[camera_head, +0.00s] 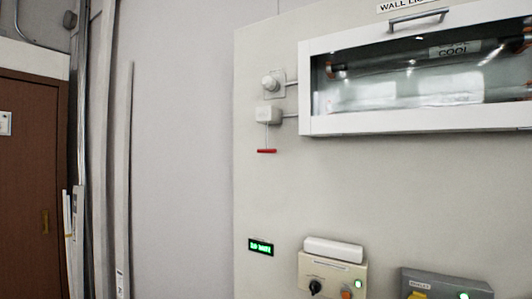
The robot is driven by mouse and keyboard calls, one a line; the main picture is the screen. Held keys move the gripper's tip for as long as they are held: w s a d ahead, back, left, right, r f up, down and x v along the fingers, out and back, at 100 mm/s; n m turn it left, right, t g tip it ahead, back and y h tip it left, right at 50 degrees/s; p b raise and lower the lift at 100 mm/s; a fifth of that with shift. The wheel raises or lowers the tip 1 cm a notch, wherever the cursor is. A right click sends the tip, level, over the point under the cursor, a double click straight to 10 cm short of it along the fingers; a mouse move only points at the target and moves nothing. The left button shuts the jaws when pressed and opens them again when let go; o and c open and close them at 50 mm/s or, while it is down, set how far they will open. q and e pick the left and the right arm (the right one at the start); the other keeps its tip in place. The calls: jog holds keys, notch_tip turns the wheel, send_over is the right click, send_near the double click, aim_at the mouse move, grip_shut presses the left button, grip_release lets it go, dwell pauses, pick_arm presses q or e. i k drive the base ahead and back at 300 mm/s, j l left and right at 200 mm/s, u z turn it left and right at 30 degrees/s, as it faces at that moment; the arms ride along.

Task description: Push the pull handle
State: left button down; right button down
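A small red pull handle (266,151) hangs level on a thin cord below a white pull switch box (267,115) on the wall panel. It is left of the glass-fronted cabinet and apart from everything around it. Neither of my grippers shows in the head view, so I cannot see where they are or whether they hold anything.
A white glass-fronted cabinet (420,122) with a grey handle (418,20) juts from the panel at upper right. A green display (261,247) and control boxes (331,273) sit lower down. A brown door (30,180) stands far left. The panel around the red handle is clear.

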aim_at(258, 151)
jog(key=i+j+z, duration=0.2)
jog(key=j+z, duration=0.2)
jog(key=i+j+z, duration=0.15)
jog(key=j+z, duration=0.25)
jog(key=j, duration=0.3)
jog(key=j+z, duration=0.4)
jog(key=j, duration=0.15)
jog(key=j+z, duration=0.4)
jog(key=j, duration=0.25)
